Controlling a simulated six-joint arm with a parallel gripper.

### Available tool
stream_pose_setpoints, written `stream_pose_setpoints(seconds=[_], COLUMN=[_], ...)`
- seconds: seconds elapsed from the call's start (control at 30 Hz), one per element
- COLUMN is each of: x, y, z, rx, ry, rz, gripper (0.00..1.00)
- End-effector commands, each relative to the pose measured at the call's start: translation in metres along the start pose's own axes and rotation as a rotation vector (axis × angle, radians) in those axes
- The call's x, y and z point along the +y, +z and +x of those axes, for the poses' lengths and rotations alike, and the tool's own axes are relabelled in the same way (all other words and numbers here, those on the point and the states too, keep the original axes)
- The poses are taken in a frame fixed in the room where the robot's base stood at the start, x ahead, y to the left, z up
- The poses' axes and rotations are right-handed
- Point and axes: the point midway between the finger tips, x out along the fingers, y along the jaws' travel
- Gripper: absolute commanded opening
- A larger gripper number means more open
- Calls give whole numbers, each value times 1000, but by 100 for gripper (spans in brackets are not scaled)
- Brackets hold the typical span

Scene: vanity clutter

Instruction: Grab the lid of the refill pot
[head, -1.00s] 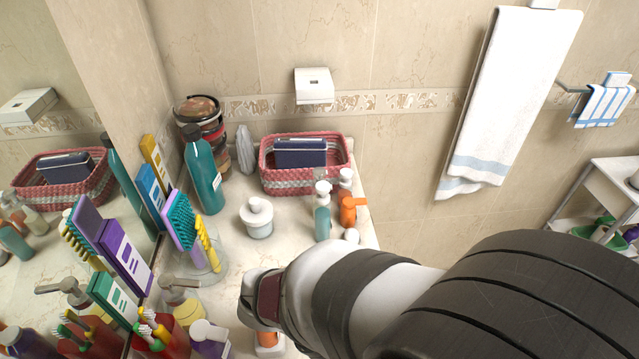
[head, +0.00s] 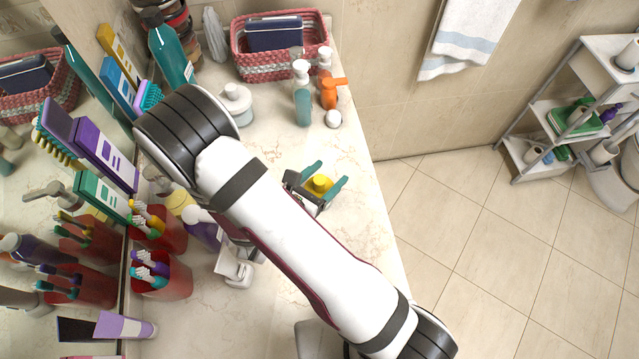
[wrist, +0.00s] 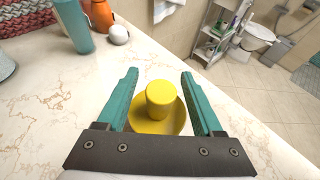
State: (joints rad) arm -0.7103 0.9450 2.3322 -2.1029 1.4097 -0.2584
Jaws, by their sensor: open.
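A yellow round lid (wrist: 160,96) with a tall knob and a wide rim lies between my fingers in the wrist view. In the head view the yellow lid (head: 320,184) shows between the green fingers over the counter. My gripper (head: 331,173) is open, one finger on each side of the knob, with gaps visible in the wrist view (wrist: 160,74). What lies under the rim is hidden. A white pot with a knobbed white lid (head: 236,96) stands further back, partly behind my arm. No label shows which pot is the refill pot.
A teal pump bottle (head: 303,100), an orange bottle (head: 329,93) and a small white round item (head: 333,119) stand behind. A woven basket (head: 280,70) is at the back. Toothbrush cups (head: 166,277) stand left. The counter's right edge is close; the marble beside my gripper is mostly clear.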

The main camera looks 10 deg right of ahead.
Motion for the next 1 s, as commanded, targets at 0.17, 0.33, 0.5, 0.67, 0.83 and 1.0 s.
stream_pose_setpoints(seconds=[0.17, 0.33, 0.5, 0.67, 0.83, 1.0], x=[0, 0, 0, 0, 0, 0], y=[0, 0, 0, 0, 0, 4], z=[5, 5, 4, 4, 4, 3], rx=[0, -1, -1, -1, -1, -1], ry=[1, 1, 0, 0, 0, 1], rz=[2, 2, 1, 2, 2, 3], gripper=[68, 52, 21, 0, 0, 0])
